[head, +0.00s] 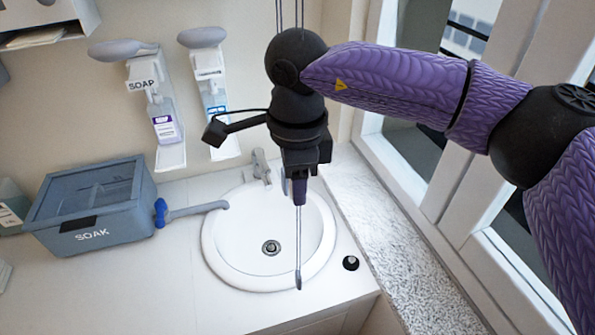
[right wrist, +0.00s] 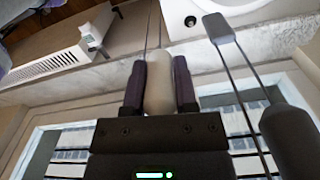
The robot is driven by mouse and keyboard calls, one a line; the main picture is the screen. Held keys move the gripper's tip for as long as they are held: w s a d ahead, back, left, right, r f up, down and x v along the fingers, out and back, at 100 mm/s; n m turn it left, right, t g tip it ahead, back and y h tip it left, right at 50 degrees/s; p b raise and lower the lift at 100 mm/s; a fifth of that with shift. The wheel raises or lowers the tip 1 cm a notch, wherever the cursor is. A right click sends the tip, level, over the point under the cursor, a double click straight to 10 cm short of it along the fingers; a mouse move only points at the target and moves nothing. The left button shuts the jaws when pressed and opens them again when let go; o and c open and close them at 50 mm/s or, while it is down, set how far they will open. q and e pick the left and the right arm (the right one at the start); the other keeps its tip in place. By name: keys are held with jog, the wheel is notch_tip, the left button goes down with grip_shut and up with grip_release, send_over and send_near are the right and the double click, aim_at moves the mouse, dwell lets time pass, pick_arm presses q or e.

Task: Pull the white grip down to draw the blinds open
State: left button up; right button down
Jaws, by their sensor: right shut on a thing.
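My right gripper (head: 299,192) points down above the sink in the head view. In the right wrist view its two purple fingers (right wrist: 159,88) are closed on both sides of the pale white grip (right wrist: 158,84). The grip is hidden by the gripper in the head view. Thin cords (head: 290,12) come down from above, behind my wrist. Two thin strands hang below the fingers to a small grey end piece (head: 298,280) over the sink's front rim. The blinds themselves cannot be made out clearly. My left gripper is not in view.
A round white sink (head: 222,250) with a tap (head: 261,167) lies below. A blue-grey SOAK box (head: 95,237) stands on the counter at left. Wall dispensers (head: 165,127) hang behind. The window frame (head: 462,195) and a speckled sill (head: 400,250) are close on the right.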

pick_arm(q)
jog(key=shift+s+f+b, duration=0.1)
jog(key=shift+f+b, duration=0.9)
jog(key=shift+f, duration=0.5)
pick_arm(e)
jog(key=shift+f, duration=1.85)
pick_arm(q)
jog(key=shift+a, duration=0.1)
pick_arm(e)
jog(key=shift+c, duration=2)
grip_release()
jog(key=shift+r, duration=0.15)
notch_tip(320, 180, up, 10)
jog(key=shift+f, duration=0.1)
